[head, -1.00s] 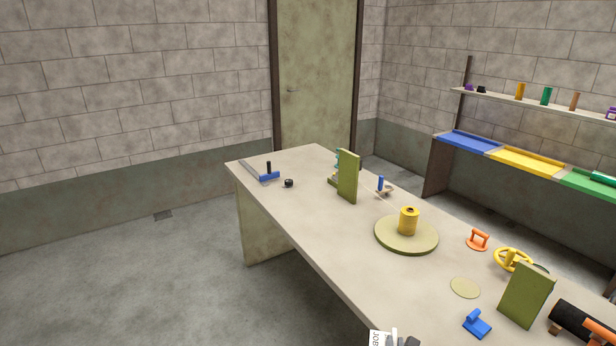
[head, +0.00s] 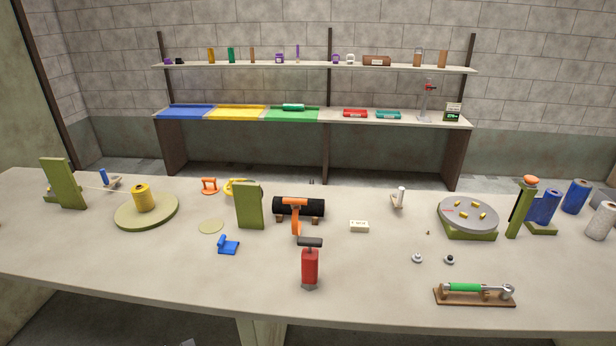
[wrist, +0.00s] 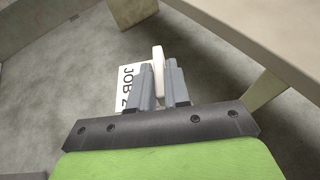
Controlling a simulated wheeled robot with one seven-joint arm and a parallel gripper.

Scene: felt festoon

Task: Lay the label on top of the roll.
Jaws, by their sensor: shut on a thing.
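My gripper (wrist: 160,92) shows in the wrist view, shut on the pale upright edge of a white label (wrist: 127,78) printed "JOB 2". The fingers hide part of the print. Grey floor lies beneath it. The label is not clear in the head view.
The long table (head: 150,260) has a clear front left. A red tool (head: 310,268) stands in the middle front. A shelf (head: 320,68) runs behind.

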